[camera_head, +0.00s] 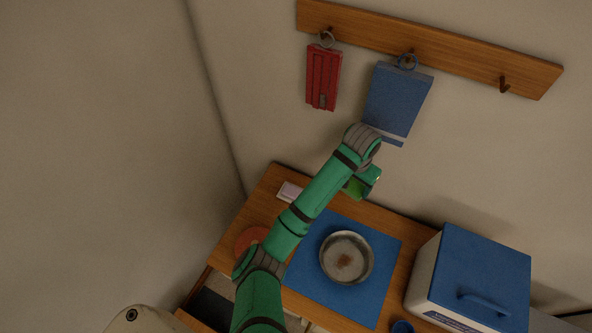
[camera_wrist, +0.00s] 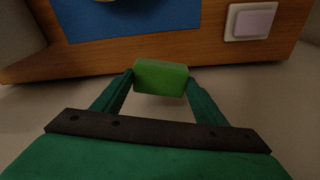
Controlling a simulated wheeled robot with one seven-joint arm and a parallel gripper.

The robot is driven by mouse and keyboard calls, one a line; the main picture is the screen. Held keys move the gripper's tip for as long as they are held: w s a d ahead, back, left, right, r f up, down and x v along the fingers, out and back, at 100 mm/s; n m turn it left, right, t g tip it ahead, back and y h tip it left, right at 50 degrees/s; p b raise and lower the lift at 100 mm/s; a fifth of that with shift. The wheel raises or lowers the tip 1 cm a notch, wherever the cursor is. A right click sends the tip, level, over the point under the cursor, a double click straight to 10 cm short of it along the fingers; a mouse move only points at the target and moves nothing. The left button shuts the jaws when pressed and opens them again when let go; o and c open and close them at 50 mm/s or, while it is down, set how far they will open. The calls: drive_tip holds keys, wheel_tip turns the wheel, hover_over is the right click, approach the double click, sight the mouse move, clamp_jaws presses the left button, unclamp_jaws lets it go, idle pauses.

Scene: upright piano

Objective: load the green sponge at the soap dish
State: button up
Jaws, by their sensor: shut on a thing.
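The green sponge (camera_wrist: 161,78) is held between the two fingers of my gripper (camera_wrist: 160,88) in the wrist view. In the head view the sponge (camera_head: 353,187) shows partly behind my arm, and my gripper (camera_head: 364,184) is above the back of the wooden top. What looks like the soap dish (camera_wrist: 231,36) is a white square dish with a lilac block in it, at the upper right of the wrist view. The dish (camera_head: 281,194) also shows in the head view, left of my arm. The sponge is apart from it.
A metal pan (camera_head: 347,258) with a brown stain sits on a blue mat (camera_head: 318,226). A blue-lidded box (camera_head: 478,272) stands at right, near a blue cup (camera_head: 402,327). A reddish disc (camera_head: 248,238) lies at left. Red (camera_head: 322,78) and blue (camera_head: 396,100) items hang from a wall rail (camera_head: 450,52).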

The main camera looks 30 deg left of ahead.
drive_tip(key=s+a+n, duration=0.2)
drive_tip(key=s+a, duration=0.1)
drive_tip(key=a, duration=0.6)
drive_tip(key=s+a+n, duration=0.1)
drive_tip(key=s+a, duration=0.3)
drive_tip(key=a, duration=0.6)
drive_tip(key=shift+y, duration=0.3)
drive_tip(key=shift+w+f, duration=0.15)
drive_tip(key=shift+f, duration=1.4)
drive_tip(key=shift+w+f, duration=0.1)
drive_tip(key=shift+f, duration=1.4)
drive_tip(key=shift+f, duration=0.7)
wheel_tip(320, 180, up, 7)
